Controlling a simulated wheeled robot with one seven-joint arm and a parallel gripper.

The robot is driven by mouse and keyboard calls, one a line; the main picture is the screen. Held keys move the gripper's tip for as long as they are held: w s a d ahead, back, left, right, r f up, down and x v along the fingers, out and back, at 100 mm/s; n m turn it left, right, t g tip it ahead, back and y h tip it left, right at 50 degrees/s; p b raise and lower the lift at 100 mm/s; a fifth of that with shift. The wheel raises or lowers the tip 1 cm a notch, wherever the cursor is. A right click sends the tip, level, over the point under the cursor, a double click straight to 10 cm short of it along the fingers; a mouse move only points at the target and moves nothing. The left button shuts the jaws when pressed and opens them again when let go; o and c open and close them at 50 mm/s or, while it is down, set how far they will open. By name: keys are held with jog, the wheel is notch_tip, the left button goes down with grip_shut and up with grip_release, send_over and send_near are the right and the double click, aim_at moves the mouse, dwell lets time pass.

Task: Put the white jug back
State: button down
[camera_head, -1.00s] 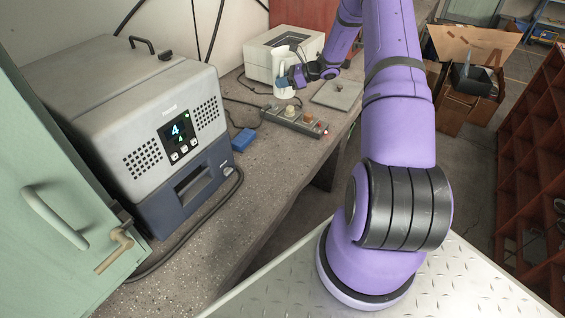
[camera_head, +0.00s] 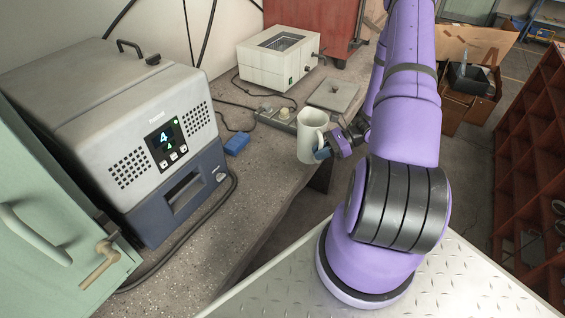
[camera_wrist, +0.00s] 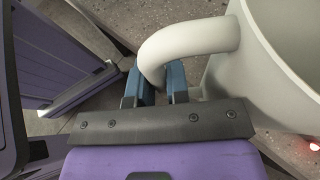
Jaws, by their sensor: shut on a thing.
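The white jug (camera_head: 311,136) is upright in the head view, over the bench's front edge, with its handle toward my arm. My gripper (camera_head: 326,153) is shut on the jug's handle at the jug's right side. In the wrist view the jug (camera_wrist: 285,50) fills the upper right, and its curved handle passes between the blue fingertips of my gripper (camera_wrist: 160,88). The jug appears raised in front of the power strip; the gap below it is hard to judge.
A white bath-like box (camera_head: 278,62) with an open top stands at the back. A flat grey plate (camera_head: 333,94) and a power strip (camera_head: 275,118) lie nearer. A grey oven-like machine (camera_head: 140,125) and a blue block (camera_head: 237,143) are left.

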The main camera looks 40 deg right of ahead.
jog(key=w+d+x, duration=0.1)
jog(key=w+x, duration=0.1)
jog(key=x, duration=1)
jog(key=shift+w+a, duration=0.2)
jog(key=shift+w, duration=0.1)
jog(key=shift+f, duration=0.25)
jog(key=c, duration=1.1)
grip_release()
